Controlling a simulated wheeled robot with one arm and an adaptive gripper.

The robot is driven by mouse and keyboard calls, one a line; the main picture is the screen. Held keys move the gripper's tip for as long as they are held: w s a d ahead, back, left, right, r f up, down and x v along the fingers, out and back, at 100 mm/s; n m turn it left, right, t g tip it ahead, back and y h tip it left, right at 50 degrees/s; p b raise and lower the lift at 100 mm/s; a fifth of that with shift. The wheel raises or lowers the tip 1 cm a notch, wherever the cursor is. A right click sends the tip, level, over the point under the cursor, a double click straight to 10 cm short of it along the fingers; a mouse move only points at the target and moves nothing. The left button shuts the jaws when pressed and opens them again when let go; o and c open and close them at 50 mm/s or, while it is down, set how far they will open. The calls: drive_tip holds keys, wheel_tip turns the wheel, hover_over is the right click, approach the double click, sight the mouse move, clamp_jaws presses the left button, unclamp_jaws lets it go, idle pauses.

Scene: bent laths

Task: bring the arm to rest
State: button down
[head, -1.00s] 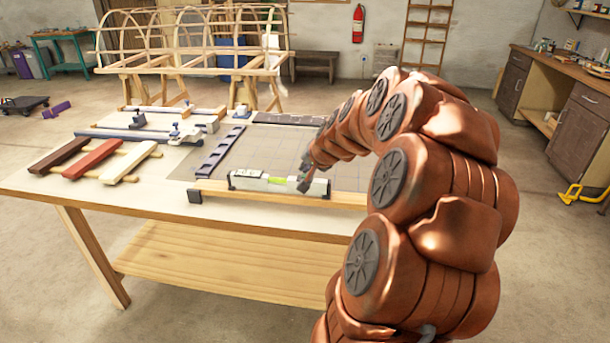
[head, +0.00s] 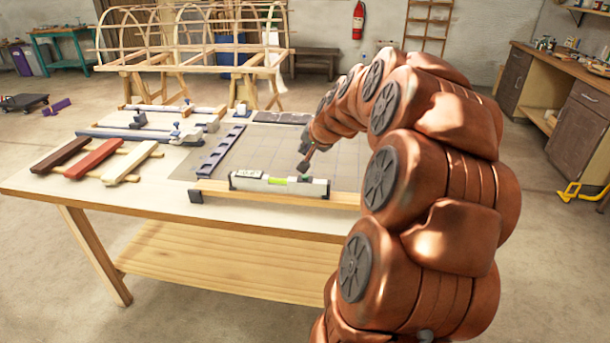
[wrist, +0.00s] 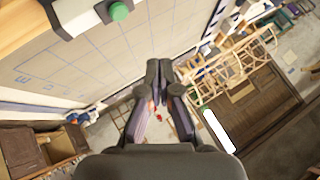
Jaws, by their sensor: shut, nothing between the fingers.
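My gripper (head: 304,167) is above the gridded board on the workbench, just behind the spirit level, and its fingers look small in the head view. In the wrist view my gripper (wrist: 159,72) shows its two fingers brought together at the tips, with nothing between them. The white spirit level (head: 279,184) with a green vial lies along the wooden front rail of the board. Part of the level (wrist: 95,14) also shows at the top of the wrist view. My copper-coloured arm arches over the right side of the bench and hides that part of it.
Three laths, dark brown (head: 62,154), red (head: 97,158) and cream (head: 131,161), lie across sticks at the bench's left. Blue bar clamps (head: 125,134) lie behind them. A dark blue notched strip (head: 221,149) lies on the gridded board (head: 262,150). A lath frame (head: 190,60) stands behind the bench.

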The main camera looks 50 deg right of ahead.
idle(0.3)
drive_tip(key=s+a+f+n+g+y+p, duration=0.1)
drive_tip(key=s+a+n+g+y, duration=0.15)
drive_tip(key=a, duration=1.05)
drive_tip(key=s+a+f+n+g+y+p, duration=0.1)
drive_tip(key=s+a+f+n+y, duration=0.2)
drive_tip(key=a, duration=1)
drive_tip(key=s+a+f+n+g+h, duration=0.1)
drive_tip(key=s+a+n+g, duration=0.2)
drive_tip(key=s, duration=0.9)
drive_tip(key=s+a+n+g+h+p, duration=0.1)
drive_tip(key=s+a+n+g, duration=0.2)
drive_tip(key=s+a, duration=0.5)
drive_tip(key=s+n, duration=0.1)
drive_tip(key=s, duration=0.3)
drive_tip(key=shift+a+f+g, duration=0.15)
drive_tip(key=shift+f+g, duration=0.2)
